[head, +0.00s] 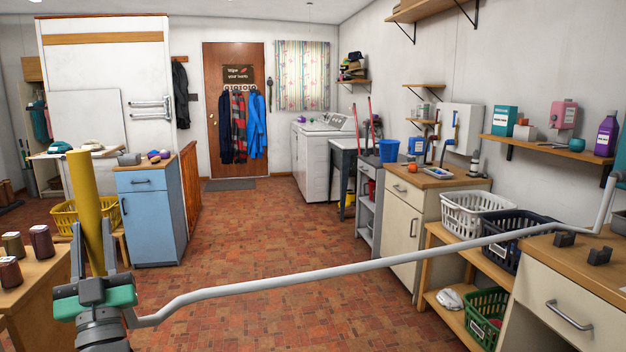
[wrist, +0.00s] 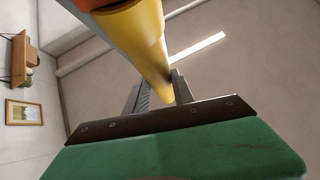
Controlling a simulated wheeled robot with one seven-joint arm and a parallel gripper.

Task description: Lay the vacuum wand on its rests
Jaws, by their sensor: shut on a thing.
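The vacuum wand appears as a long grey bent tube (head: 330,272) with a thick yellow grip (head: 82,190). My gripper (head: 92,232) is shut on the yellow grip at the lower left, and the grip stands nearly upright. The grey tube runs from beside my gripper across the aisle to the right, and its far end bends upward above the right counter. The join between grip and tube is hidden by my gripper. Two small dark rests (head: 564,239) (head: 599,256) stand empty on that counter, just below the tube's far part. The wrist view shows the yellow grip (wrist: 150,40) between my fingers.
The right counter (head: 577,275) has a drawer front. Beside it a low shelf holds white (head: 475,215), dark and green baskets. A wooden table (head: 40,275) with several brown jars is at the left. A blue cabinet (head: 158,215) stands behind. The tiled floor between is clear.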

